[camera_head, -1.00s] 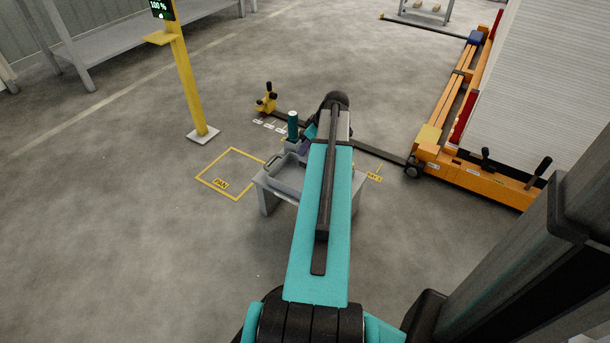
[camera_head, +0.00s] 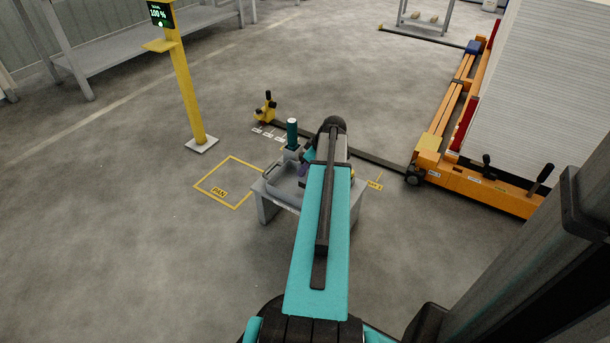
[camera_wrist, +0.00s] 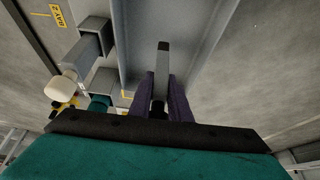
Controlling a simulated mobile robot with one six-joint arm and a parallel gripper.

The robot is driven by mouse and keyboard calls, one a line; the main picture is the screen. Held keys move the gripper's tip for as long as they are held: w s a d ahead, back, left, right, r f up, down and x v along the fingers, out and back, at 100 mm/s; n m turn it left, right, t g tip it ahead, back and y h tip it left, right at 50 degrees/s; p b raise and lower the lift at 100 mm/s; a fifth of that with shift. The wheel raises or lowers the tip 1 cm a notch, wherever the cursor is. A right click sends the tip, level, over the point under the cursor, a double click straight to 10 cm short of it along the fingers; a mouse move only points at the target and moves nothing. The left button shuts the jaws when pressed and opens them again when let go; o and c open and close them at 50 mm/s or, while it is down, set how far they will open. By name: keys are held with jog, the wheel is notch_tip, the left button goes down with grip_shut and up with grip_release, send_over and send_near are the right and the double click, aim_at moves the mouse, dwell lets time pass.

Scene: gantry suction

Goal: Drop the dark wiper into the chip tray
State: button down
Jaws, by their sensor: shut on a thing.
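My gripper (camera_wrist: 165,88) has purple fingers and is shut on a slim dark-grey bar, the dark wiper (camera_wrist: 162,58), which sticks out past the fingertips. In the head view my arm hides most of the gripper and the wiper. The chip tray (camera_head: 276,192) is a grey, shallow, open tray on a small grey stand. In the wrist view the tray (camera_wrist: 205,50) lies behind the wiper, which appears over its inside. I cannot tell the height between them.
A teal cylinder (camera_head: 292,130) stands upright in a grey holder beside the tray. In the wrist view a pale-tipped handle (camera_wrist: 64,86) sits in a grey socket left of the tray. A yellow post (camera_head: 185,95) and an orange rail frame (camera_head: 470,185) stand farther off.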

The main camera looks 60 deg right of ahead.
jog(key=shift+f, duration=1.1)
jog(key=shift+f+b, duration=0.1)
jog(key=shift+b, duration=0.2)
jog(key=c, duration=1.7)
grip_release()
jog(key=shift+o, duration=0.2)
jog(key=p+v, duration=0.4)
jog(key=v, duration=0.8)
